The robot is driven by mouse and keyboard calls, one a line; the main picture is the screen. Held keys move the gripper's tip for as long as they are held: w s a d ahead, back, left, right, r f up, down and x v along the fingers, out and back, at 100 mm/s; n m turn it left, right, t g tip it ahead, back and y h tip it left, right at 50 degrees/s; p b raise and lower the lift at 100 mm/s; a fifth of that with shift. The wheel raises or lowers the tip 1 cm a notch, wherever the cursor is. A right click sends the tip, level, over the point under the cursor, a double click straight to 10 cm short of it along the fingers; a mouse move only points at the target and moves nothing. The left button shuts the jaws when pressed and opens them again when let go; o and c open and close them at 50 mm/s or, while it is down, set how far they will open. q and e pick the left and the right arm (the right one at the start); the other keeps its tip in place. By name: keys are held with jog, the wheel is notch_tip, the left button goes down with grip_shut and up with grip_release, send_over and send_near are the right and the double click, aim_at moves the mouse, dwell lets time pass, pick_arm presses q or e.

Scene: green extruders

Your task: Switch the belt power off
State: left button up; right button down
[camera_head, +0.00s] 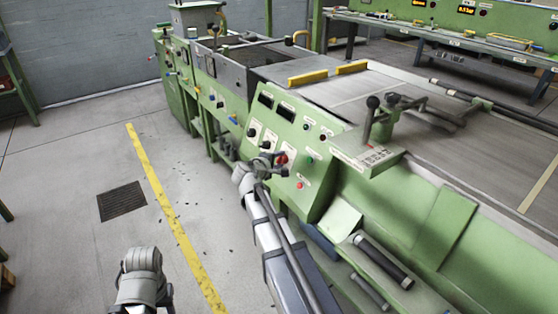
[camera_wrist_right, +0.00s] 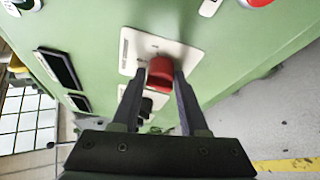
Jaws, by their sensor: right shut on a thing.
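A red rotary knob (camera_wrist_right: 160,73) on a white label plate (camera_wrist_right: 176,52) sits on the machine's green panel in the right wrist view. My right gripper (camera_wrist_right: 158,80) is shut on this knob, one finger at each side. In the head view my right gripper (camera_head: 273,163) is at the sloped green control panel (camera_head: 318,176), by the red knob (camera_head: 283,158), partly covering the panel there. The plate's lettering is too small to read. My left arm shows at the bottom left of the head view, but its fingers do not show.
Dark displays (camera_head: 286,112), a green button (camera_head: 308,160) and a small red button (camera_head: 299,185) are near the right gripper. A lever assembly (camera_head: 385,115) stands on the machine to the right. Open floor with a yellow line (camera_head: 165,195) lies left of the machine.

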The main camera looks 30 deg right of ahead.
jog(key=shift+c, duration=2.3)
grip_release()
jog(key=shift+a, duration=0.1)
jog(key=p+v, duration=0.3)
jog(key=v, duration=0.4)
jog(key=shift+s+a, duration=0.2)
jog(key=shift+a, duration=0.1)
jog(key=s+a+f+m+g+y, duration=0.1)
jog(key=s+a+f+g+y, duration=0.2)
jog(key=s+a, duration=0.55)
jog(key=s+a+f+m+g+y, duration=0.15)
jog(key=s+a+f+y, duration=0.35)
jog(key=a, duration=0.7)
jog(key=s+a+f+m+g+y, duration=0.1)
jog(key=s+a+f+g+y, duration=0.15)
jog(key=s+a+f, duration=0.5)
notch_tip(320, 180, up, 28)
jog(key=s+a+p, duration=0.1)
jog(key=a+p, duration=0.2)
jog(key=p, duration=2.3)
jog(key=shift+s+g, duration=0.3)
